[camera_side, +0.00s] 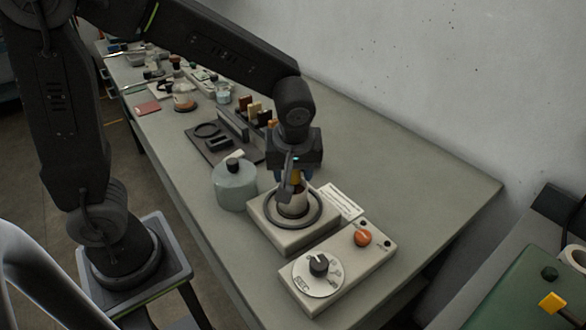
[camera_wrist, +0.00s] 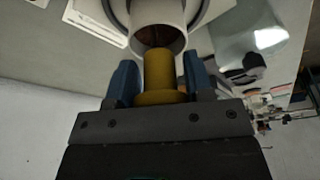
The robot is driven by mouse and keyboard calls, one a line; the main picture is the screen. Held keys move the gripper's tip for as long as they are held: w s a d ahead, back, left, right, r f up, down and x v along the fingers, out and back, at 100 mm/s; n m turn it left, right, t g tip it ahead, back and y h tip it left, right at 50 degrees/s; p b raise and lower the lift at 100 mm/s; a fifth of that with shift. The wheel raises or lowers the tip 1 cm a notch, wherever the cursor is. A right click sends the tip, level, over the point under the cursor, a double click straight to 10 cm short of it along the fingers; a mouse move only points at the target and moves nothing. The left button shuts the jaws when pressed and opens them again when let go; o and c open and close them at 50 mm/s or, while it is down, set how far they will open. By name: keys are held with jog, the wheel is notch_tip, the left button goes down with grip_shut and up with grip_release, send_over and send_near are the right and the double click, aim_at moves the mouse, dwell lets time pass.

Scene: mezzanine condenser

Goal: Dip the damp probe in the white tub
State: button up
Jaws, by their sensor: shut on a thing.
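My gripper (camera_side: 293,178) points down over the box with the dark ring. In the wrist view its blue fingers (camera_wrist: 161,82) are shut on a yellow cylindrical handle (camera_wrist: 160,72), which I take to be the damp probe's. The handle's far end is at the mouth of a white, open-topped cylinder (camera_wrist: 158,14) with a brownish inside, likely the white tub. This cylinder (camera_side: 292,208) stands inside the ring in the side view. The probe's tip is hidden; I cannot tell how deep it reaches.
A pale grey jar (camera_side: 235,187) with a black knob stands close left of the ring box (camera_side: 270,233). A control box (camera_side: 338,268) with a dial and orange knob is in front. A rack (camera_side: 240,128) and glassware are behind. The bench's right side is clear.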

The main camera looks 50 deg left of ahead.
jog(key=shift+r, duration=3.95)
